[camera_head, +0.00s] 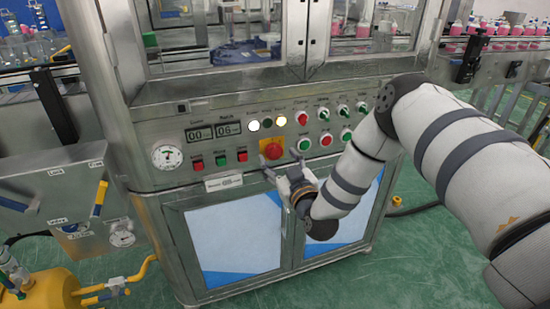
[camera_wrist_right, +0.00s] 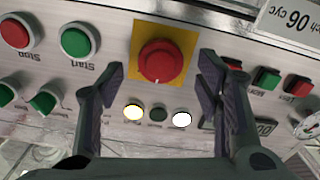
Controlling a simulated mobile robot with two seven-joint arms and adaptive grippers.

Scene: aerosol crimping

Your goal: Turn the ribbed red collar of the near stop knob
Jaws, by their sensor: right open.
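The red stop knob (camera_head: 272,150) sits on a square yellow plate on the machine's front control panel. In the right wrist view the knob (camera_wrist_right: 161,62) shows a round face with a wider red collar around it; ribs are too small to make out. My right gripper (camera_head: 281,163) is in front of the panel, just below the knob in the head view. In the wrist view its two dark fingers are spread, one on each side of the yellow plate (camera_wrist_right: 187,40), with a gap to the knob. Nothing is held. My left gripper is not in view.
Red and green push buttons (camera_wrist_right: 77,41) and green switches (camera_wrist_right: 42,103) lie beside the left finger. Indicator lamps (camera_wrist_right: 158,114) and small square buttons (camera_wrist_right: 267,77) are near the right finger. A pressure gauge (camera_head: 167,157) is at the panel's left. Blue-white cabinet doors (camera_head: 235,238) are below.

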